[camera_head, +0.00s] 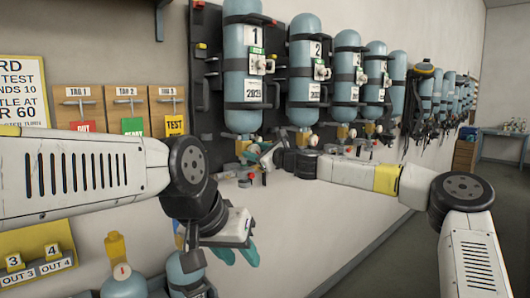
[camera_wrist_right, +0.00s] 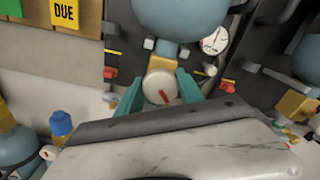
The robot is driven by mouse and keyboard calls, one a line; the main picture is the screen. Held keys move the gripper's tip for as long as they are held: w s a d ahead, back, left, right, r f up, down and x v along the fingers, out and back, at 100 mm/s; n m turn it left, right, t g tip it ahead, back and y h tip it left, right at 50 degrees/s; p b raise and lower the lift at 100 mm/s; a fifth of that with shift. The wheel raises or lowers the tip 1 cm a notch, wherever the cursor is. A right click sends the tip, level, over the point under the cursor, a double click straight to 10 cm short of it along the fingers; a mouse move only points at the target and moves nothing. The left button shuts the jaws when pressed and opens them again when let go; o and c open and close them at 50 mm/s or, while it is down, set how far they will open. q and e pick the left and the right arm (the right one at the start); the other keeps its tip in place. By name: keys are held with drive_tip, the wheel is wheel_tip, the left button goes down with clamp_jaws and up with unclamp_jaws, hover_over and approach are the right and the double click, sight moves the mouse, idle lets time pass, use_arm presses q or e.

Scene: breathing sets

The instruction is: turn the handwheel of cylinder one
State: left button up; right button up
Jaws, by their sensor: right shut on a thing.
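Cylinder one (camera_head: 243,75) is a light blue bottle with a "1" label, strapped upside down to a dark wall rack. Its brass valve (camera_head: 243,145) is at the lower end. In the right wrist view, the white round handwheel (camera_wrist_right: 155,88) with a red mark sits below the brass fitting. My right gripper (camera_head: 259,157) is at the valve, and its teal fingers (camera_wrist_right: 158,93) are shut on the handwheel from both sides. My left gripper (camera_head: 238,252) hangs low in front of the wall, apart from the cylinders, with its teal fingers spread and empty.
Cylinder two (camera_head: 302,85) and several more hang to the right along the wall. A pressure gauge (camera_wrist_right: 214,40) is close to the valve. Tag boxes (camera_head: 123,110) are on the wall at left. Loose bottles (camera_head: 124,283) stand at the lower left. Open floor lies at right.

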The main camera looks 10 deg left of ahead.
drive_tip(key=m, duration=0.4)
drive_tip(key=shift+m, duration=2.1)
drive_tip(key=o, duration=1.4)
drive_tip(key=shift+w, duration=0.1)
drive_tip(key=shift+d, duration=0.1)
drive_tip(key=v, duration=0.7)
drive_tip(key=shift+s+d, duration=0.3)
